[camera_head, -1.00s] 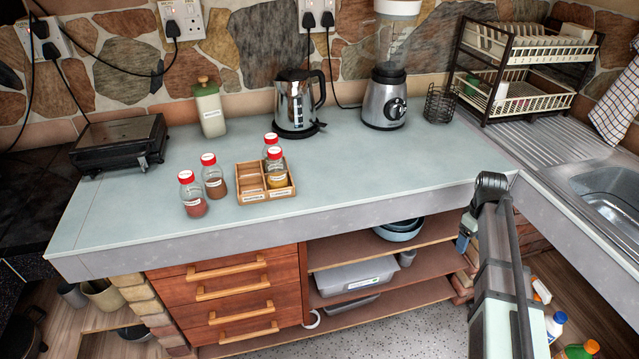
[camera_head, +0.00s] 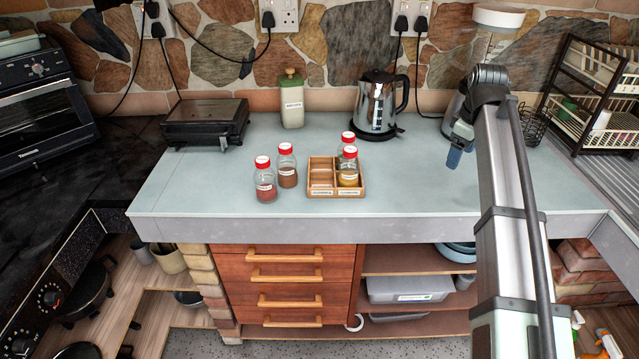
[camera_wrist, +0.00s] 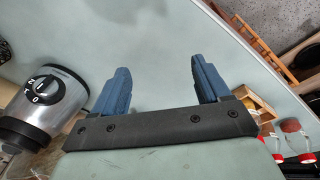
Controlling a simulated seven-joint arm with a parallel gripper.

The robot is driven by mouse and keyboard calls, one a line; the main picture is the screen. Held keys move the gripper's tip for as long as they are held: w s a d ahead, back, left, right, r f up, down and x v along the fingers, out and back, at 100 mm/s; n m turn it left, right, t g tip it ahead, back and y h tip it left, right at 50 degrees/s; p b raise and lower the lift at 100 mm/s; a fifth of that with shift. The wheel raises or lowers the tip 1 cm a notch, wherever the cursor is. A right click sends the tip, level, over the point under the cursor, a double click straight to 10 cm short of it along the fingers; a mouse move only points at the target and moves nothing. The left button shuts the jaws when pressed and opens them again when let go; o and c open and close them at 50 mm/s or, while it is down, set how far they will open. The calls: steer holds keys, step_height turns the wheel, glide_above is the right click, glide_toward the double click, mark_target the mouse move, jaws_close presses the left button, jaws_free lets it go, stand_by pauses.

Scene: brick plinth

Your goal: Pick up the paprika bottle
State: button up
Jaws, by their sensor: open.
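Two red-capped spice bottles stand upright and loose on the counter: one with reddish powder (camera_head: 266,184) and one with browner powder (camera_head: 287,170). Two more red-capped bottles stand at the wooden caddy, a yellow one (camera_head: 348,172) in its right part and another (camera_head: 346,140) behind. The labels are too small to read, so I cannot tell which is paprika. My gripper (camera_head: 455,157) is open and empty above the right part of the counter, well right of the bottles. In the wrist view its blue fingers (camera_wrist: 160,68) are spread, with bottles (camera_wrist: 300,143) at the lower right edge.
The wooden caddy (camera_head: 321,189) has empty left compartments. A kettle (camera_head: 378,105), a green-lidded canister (camera_head: 292,104) and a black appliance (camera_head: 205,122) stand behind. A blender (camera_wrist: 45,100) is near my gripper. The counter between caddy and gripper is clear.

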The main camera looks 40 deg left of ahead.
steer(key=s+a+r, duration=0.1)
steer(key=s+a, duration=0.4)
steer(key=a, duration=0.2)
steer(key=s+a+n+g, duration=0.1)
steer(key=s+a, duration=0.4)
steer(key=a, duration=0.2)
steer(key=s+a+r+n, duration=0.1)
steer(key=s+a, duration=0.4)
steer(key=a, duration=0.2)
steer(key=shift+s+a+r+y, duration=0.25)
steer(key=shift+s+r+y, duration=0.05)
steer(key=shift+r, duration=0.05)
steer(key=n+g, duration=0.2)
glide_toward(263, 175)
steer(key=a+f, duration=0.1)
steer(key=f, duration=0.2)
steer(key=a+f, duration=0.1)
steer(key=f, duration=0.7)
steer(key=shift+a+f, duration=0.15)
steer(key=shift+a, duration=0.25)
steer(key=c, duration=0.8)
steer(key=shift+c, duration=0.2)
